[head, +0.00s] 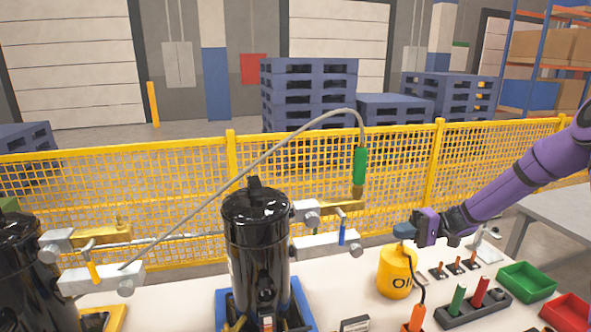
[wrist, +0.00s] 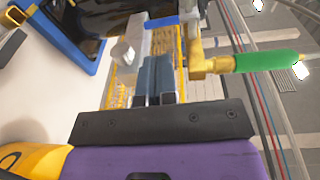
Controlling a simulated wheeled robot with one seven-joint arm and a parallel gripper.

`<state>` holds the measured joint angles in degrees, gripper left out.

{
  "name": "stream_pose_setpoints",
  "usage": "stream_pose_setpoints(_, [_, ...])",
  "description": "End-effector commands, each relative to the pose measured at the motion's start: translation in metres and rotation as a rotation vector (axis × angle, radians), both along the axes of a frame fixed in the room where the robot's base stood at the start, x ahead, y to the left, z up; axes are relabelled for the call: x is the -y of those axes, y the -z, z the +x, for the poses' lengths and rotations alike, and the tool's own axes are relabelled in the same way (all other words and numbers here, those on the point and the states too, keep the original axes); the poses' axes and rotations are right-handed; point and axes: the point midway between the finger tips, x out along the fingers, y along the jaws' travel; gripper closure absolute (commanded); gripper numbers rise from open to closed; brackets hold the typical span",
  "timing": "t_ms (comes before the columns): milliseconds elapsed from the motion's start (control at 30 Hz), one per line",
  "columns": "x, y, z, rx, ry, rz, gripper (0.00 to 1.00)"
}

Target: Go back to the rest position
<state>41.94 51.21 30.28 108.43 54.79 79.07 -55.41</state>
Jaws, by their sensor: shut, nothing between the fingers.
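My gripper (head: 403,230) is at the end of my purple arm at the right of the head view, in front of the yellow fence. It appears just above the top of the yellow oil can (head: 396,275); I cannot tell the gap between them. In the wrist view its two blue-grey fingers (wrist: 154,80) lie together with nothing between them. A green-handled brass fitting (head: 360,167) hangs from a grey hose to the left of my gripper. It also shows in the wrist view (wrist: 262,61).
A black compressor (head: 257,245) stands on a blue base at the centre, with another black compressor (head: 25,275) at left. A dark tool holder (head: 475,309), a green bin (head: 526,281) and a red bin (head: 568,312) are at right. The yellow fence (head: 400,165) runs behind.

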Motion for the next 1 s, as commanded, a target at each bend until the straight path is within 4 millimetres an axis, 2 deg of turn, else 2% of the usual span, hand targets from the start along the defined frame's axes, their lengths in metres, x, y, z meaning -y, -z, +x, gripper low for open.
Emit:
stream_pose_setpoints(133, [-0.017, -0.025, -0.02, -0.015, -0.079, -0.166, 1.0])
stream_pose_setpoints(400, [-0.036, -0.066, -0.061, -0.028, -0.168, -0.465, 1.0])
stream_pose_setpoints(733, [-0.048, -0.116, -0.115, 0.0, -0.188, -0.807, 1.0])
stream_pose_setpoints(1000, [-0.05, -0.156, -0.163, 0.06, -0.135, -1.053, 1.0])
